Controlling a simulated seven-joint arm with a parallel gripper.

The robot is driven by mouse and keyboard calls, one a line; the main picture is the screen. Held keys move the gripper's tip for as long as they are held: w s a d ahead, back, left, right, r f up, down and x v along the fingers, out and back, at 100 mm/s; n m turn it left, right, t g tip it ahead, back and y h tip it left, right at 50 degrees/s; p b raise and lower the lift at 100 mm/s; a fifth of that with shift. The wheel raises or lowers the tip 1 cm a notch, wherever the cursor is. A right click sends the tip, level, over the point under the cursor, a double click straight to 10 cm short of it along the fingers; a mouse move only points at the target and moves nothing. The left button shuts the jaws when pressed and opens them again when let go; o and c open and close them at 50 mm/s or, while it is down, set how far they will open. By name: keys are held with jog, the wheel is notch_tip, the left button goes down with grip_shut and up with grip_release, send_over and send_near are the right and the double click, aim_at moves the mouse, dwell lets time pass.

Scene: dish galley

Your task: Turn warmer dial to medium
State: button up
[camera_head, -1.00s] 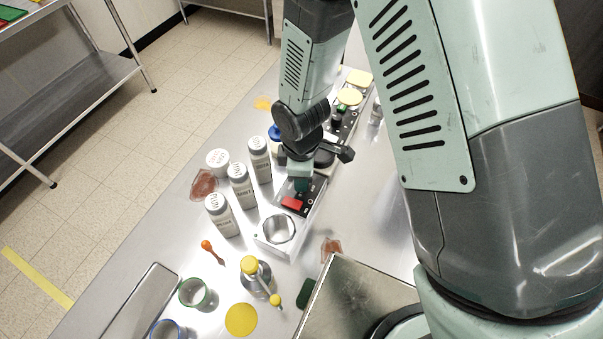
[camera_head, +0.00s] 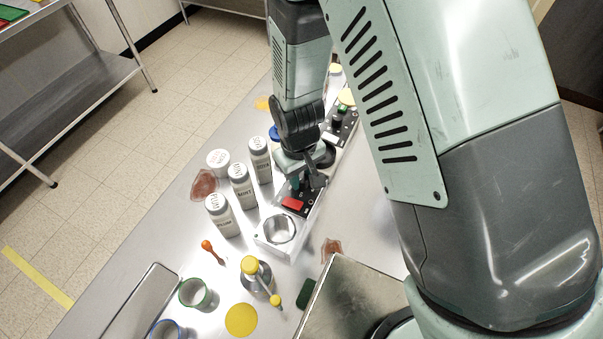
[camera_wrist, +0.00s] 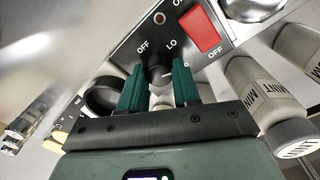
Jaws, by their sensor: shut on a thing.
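The warmer is a pale metal box (camera_head: 262,236) with a round steel well and a black control panel. The panel carries a red rocker switch (camera_head: 293,203), which also shows in the wrist view (camera_wrist: 204,31). The dark dial (camera_wrist: 158,71) sits on that panel, with OFF and LO lettered around its far side. My gripper (camera_wrist: 159,84) has its green fingers shut on the dial, one on each side. In the head view my gripper (camera_head: 301,183) stands over the panel and hides the dial. The medium mark is not visible, and I cannot tell the dial's exact pointing.
Several white labelled bottles, including the MINT bottle (camera_head: 242,186), stand close left of the panel. A pump bottle (camera_head: 255,272), an orange spoon (camera_head: 212,252) and a green-rimmed cup (camera_head: 194,294) are nearer. A second black control panel (camera_head: 342,125) lies behind.

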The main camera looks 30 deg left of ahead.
jog(key=m, duration=0.5)
jog(key=shift+m, duration=0.3)
dwell(0.4)
jog(key=o, duration=1.1)
jog(key=shift+c, duration=0.2)
notch_tip(320, 180, up, 11)
jog(key=shift+a, duration=0.25)
